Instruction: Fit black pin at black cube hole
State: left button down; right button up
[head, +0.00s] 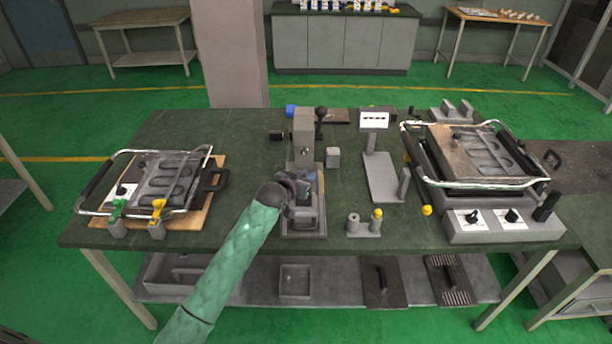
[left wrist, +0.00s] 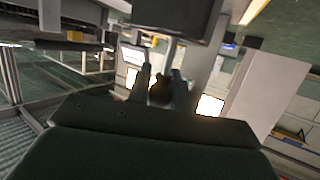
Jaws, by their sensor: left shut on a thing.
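My left gripper (head: 303,190) is over the base of the grey press-like fixture (head: 304,135) at the middle of the table. In the left wrist view the two fingers (left wrist: 162,78) are close together, with a small dark piece (left wrist: 160,92) between them. It looks like the black pin, but it is mostly hidden and its tip cannot be made out. A large dark block (left wrist: 172,16) is just ahead of the fingertips in that view. I cannot tell whether it is the black cube, and no hole shows. My right gripper is not in view.
A hot-plate unit (head: 163,180) stands left on the green table (head: 240,130), a larger one (head: 490,165) right. The front table strip is mostly clear.

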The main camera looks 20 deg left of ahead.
pick_arm(q)
jog(key=shift+f+b, duration=0.35)
jog(key=shift+f, duration=0.6)
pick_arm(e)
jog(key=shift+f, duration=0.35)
pick_arm(q)
jog(key=c, duration=1.2)
grip_release()
jog(key=shift+o, duration=0.2)
jog(key=b+v, duration=0.2)
jog(key=v, duration=0.5)
jog(key=shift+s+b, duration=0.3)
jog(key=shift+s, duration=0.05)
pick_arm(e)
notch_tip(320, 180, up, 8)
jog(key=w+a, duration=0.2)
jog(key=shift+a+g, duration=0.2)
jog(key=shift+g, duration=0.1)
pick_arm(q)
jog(key=shift+a+r, duration=0.1)
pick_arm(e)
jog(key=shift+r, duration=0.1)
